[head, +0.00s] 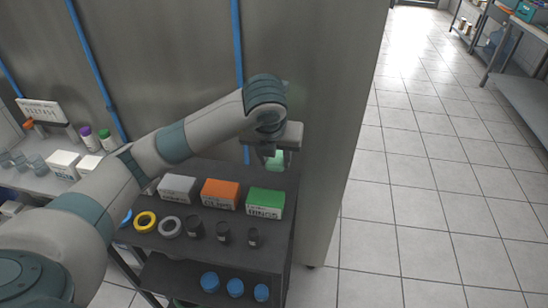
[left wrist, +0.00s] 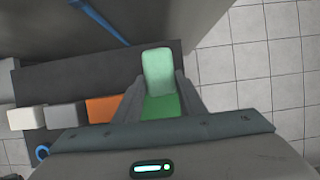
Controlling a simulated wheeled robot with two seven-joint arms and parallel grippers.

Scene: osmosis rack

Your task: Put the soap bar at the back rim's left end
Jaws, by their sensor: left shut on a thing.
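The pale green soap bar (head: 275,159) is between the fingers of my left gripper (head: 276,150), above the back right part of the dark rack (head: 279,222). My left gripper is shut on it. In the left wrist view the soap bar (left wrist: 157,70) sticks out past the two fingertips (left wrist: 158,88), over the rack's back strip (left wrist: 85,75). The green box lies below, partly hidden by the gripper. In the head view my arm and the boxes hide much of the back rim and its left end. My right gripper is not in view.
A grey box (head: 178,188), an orange box (head: 220,193) and a green box (head: 265,203) stand in a row on the top shelf. In front are rings (head: 145,221) and dark cups (head: 223,234). A wall panel (head: 180,60) stands close behind. Tiled floor is free at right.

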